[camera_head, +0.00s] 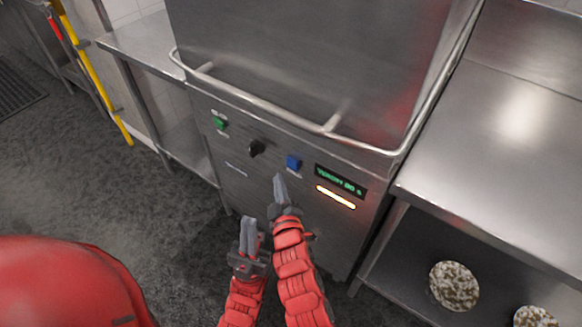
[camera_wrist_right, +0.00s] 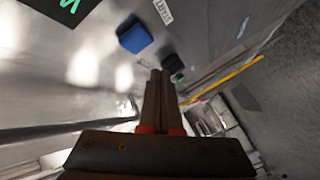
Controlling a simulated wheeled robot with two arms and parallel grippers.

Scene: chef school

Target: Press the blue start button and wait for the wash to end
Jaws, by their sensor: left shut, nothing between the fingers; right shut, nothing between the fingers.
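The blue start button (camera_head: 293,162) is a small square on the steel front of the dishwasher (camera_head: 330,240). A dark display (camera_head: 340,181) to its right shows green text that seems to read "WASH" and a number of seconds. A yellow-white light bar (camera_head: 336,197) glows below it. My right gripper (camera_head: 279,177) is shut and empty, its tips just below and left of the button, apparently apart from it. In the right wrist view the button (camera_wrist_right: 133,36) lies beyond and left of the shut fingers (camera_wrist_right: 160,75). My left gripper (camera_head: 248,220) is shut and empty, lower down.
A black knob (camera_head: 256,147) and a green switch (camera_head: 219,123) sit left of the button. A bent handle bar (camera_head: 265,107) juts out above the panel. Steel tables (camera_head: 485,160) flank the machine; round speckled items (camera_head: 453,285) lie on the right lower shelf.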

